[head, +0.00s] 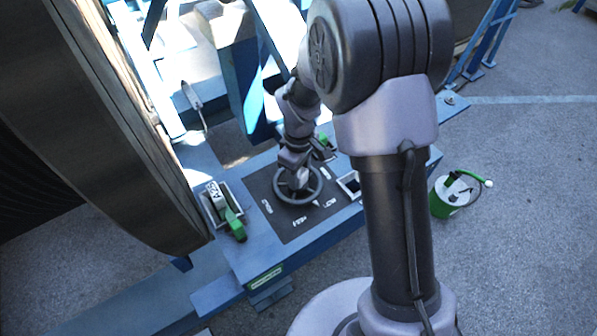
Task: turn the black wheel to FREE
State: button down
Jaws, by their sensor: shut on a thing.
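The black wheel (298,201) is a dark ring lying on a dark square panel (290,232) on top of the blue frame. My gripper (301,180) reaches down onto the wheel from above and is shut on it. My gripper and wrist hide the far part of the wheel and its middle. White lettering stands around the wheel on the panel. The word at the right looks like LOW; the others are too small to read surely, and I cannot tell which mark the wheel points to.
Another green part (326,150) shows behind my wrist. A large cable reel (150,190) rises close on the left. A green can (450,196) stands on the grey ground at the right.

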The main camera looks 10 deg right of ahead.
jog(key=n, duration=0.2)
jog(key=n+p, duration=0.1)
jog(key=n, duration=0.1)
jog(key=shift+w+r+n, duration=0.15)
jog(key=shift+n, duration=0.15)
jog(key=n+p, duration=0.1)
jog(key=n, duration=0.2)
jog(key=shift+n, duration=0.3)
jog(key=n+p, duration=0.1)
jog(key=n, duration=0.3)
jog(key=shift+w, duration=0.1)
jog(key=shift+n+p, duration=0.6)
jog(key=shift+n, duration=1.6)
jog(key=shift+w, duration=0.1)
jog(key=c, duration=0.8)
grip_release()
jog(key=shift+c, duration=0.2)
